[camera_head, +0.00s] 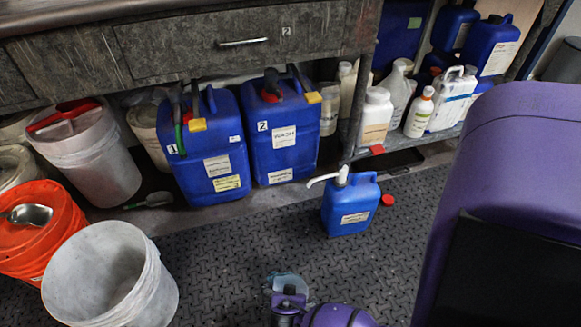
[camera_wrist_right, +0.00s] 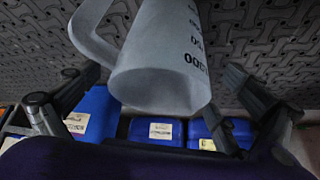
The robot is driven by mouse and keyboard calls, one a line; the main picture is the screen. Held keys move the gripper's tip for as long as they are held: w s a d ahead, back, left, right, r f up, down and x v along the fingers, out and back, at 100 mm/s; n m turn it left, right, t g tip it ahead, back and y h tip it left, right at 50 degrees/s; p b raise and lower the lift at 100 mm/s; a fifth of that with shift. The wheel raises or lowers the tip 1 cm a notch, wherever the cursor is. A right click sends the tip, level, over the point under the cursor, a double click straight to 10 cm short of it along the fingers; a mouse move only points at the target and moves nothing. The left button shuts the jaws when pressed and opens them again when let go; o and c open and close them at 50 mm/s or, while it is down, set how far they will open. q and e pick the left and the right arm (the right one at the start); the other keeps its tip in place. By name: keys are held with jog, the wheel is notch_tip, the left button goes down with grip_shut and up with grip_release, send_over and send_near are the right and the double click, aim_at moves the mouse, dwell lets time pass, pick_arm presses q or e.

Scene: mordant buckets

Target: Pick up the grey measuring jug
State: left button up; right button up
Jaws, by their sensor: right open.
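The grey measuring jug (camera_wrist_right: 160,55) is large in the right wrist view, with its handle on the left and dark volume marks on its wall. My right gripper (camera_wrist_right: 158,95) is open, with one finger on each side of the jug and visible gaps between. Contact with the jug cannot be made out. In the head view, a small pale translucent piece, apparently the jug (camera_head: 290,281), shows at the bottom middle, mostly hidden by my purple right wrist (camera_head: 335,316). My left gripper is not in view.
A blue canister with a white spout (camera_head: 350,205) stands on the patterned floor beside a red cap (camera_head: 387,200). A white bucket (camera_head: 108,275) and an orange bucket (camera_head: 40,235) stand at left. Large blue jerrycans (camera_head: 205,150) line the bench. The middle floor is clear.

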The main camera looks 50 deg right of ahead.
jog(key=b+x, duration=0.2)
jog(key=x, duration=0.2)
jog(key=shift+w+d+f+b, duration=0.1)
jog(key=shift+w+f+b, duration=0.05)
jog(key=shift+f+b, duration=0.15)
jog(key=shift+r, duration=0.1)
jog(key=c, duration=1.2)
